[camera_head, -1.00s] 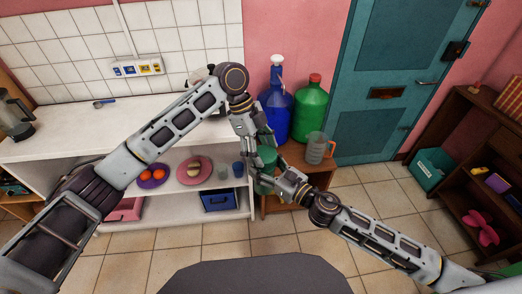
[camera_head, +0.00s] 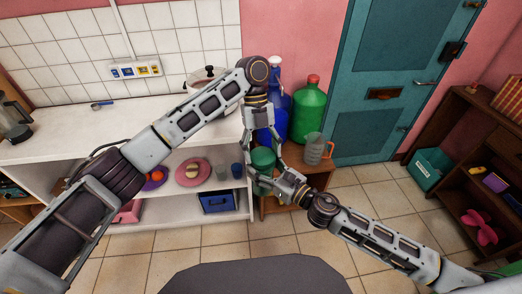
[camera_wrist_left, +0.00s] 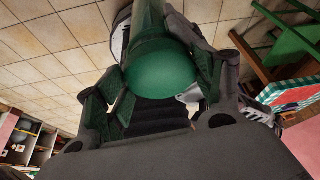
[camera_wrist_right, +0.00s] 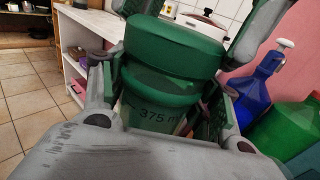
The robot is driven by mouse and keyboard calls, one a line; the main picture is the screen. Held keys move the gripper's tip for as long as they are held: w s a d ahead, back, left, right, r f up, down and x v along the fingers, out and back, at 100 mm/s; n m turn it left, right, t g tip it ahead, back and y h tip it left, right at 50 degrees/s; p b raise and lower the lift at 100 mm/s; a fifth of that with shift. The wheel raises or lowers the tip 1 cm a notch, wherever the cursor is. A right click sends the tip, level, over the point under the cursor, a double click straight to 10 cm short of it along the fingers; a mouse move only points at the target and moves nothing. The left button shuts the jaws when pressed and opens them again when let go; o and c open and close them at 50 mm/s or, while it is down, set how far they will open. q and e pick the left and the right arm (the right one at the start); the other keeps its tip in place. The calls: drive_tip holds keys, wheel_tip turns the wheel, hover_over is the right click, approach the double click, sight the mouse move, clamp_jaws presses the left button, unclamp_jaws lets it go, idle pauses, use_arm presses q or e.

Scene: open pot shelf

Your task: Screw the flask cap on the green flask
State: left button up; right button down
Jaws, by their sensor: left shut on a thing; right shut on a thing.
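The green flask (camera_wrist_right: 152,112), marked 375 m, is upright between the fingers of my right gripper (camera_head: 272,184), which is shut on it. The green flask cap (camera_wrist_right: 175,45) sits over the flask's top, with a seam or small gap between them; I cannot tell how far it is threaded. My left gripper (camera_head: 264,146) comes down from above and is shut on the cap, its fingers on either side. The cap's rounded top (camera_wrist_left: 160,78) fills the space between the fingers in the left wrist view. Much of the flask is hidden by the right gripper in the head view.
A blue bottle (camera_head: 271,122) and a large green bottle (camera_head: 308,110) stand close behind the grippers. The white shelf (camera_head: 130,240) with plates and cups is at left. Floor in front is open.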

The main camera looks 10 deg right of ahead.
use_arm(q)
drive_tip(key=m, duration=0.2)
drive_tip(key=m+y, duration=0.2)
drive_tip(key=m, duration=0.1)
drive_tip(key=shift+d+r+m, duration=0.1)
drive_tip(key=shift+d+m, duration=0.2)
drive_tip(key=m+y, duration=0.1)
drive_tip(key=m, duration=0.2)
drive_tip(key=m+t+y, duration=0.1)
drive_tip(key=m, duration=0.2)
drive_tip(key=shift+s+d, duration=0.1)
drive_tip(key=shift+d, duration=0.05)
drive_tip(key=o, duration=0.8)
drive_tip(key=shift+c, duration=0.2)
drive_tip(key=shift+r, duration=2.15)
drive_tip(key=shift+c, duration=0.5)
